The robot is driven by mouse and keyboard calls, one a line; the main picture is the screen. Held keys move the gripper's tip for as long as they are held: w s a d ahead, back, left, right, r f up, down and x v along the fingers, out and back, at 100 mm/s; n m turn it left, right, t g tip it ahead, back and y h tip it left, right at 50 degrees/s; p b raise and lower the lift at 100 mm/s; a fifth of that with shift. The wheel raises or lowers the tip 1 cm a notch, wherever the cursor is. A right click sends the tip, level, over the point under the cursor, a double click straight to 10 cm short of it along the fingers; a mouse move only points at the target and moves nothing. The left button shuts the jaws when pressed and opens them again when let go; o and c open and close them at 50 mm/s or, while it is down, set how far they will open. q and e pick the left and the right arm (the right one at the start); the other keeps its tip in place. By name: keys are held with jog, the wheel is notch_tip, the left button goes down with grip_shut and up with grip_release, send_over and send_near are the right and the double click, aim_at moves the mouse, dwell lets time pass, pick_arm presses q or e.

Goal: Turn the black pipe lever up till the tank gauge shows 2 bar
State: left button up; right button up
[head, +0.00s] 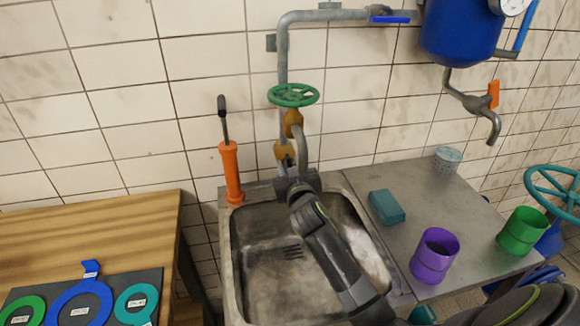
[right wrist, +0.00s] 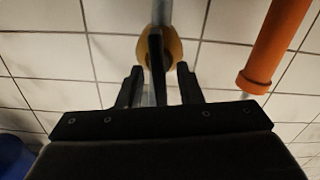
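In the right wrist view, the black pipe lever (right wrist: 155,62) runs from a yellow valve body (right wrist: 174,52) on the grey pipe. It lies between the two fingers of my right gripper (right wrist: 159,84). A gap shows on both sides of the lever, so the gripper looks open around it. In the head view, my right gripper (head: 287,166) is at the pipe above the sink's back edge and largely hides the lever. The tank (head: 460,30) is blue, at the top right. Its white gauge (head: 511,4) is cut by the top edge; no reading can be made out. My left gripper is not in view.
A green handwheel (head: 293,95) sits on the pipe above the gripper. An orange hand pump (head: 231,172) stands left of the pipe. The sink (head: 265,290) lies below my right arm. A purple cup (head: 434,256), green cup (head: 522,231) and teal sponge (head: 386,207) stand on the right counter.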

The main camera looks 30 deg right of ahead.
grip_shut()
jog(key=n+p, duration=0.1)
jog(key=n, duration=0.1)
jog(key=n+p, duration=0.1)
jog(key=n, duration=0.2)
jog(key=shift+a+n, duration=0.2)
jog(key=shift+n, duration=0.1)
jog(key=n, duration=0.2)
jog(key=n+p, duration=0.2)
jog(key=n, duration=0.1)
jog(key=shift+a+f+n, duration=0.15)
jog(key=shift+f+n, duration=0.1)
jog(key=shift+n, duration=0.05)
dwell(0.5)
jog(key=shift+o, duration=0.2)
grip_release()
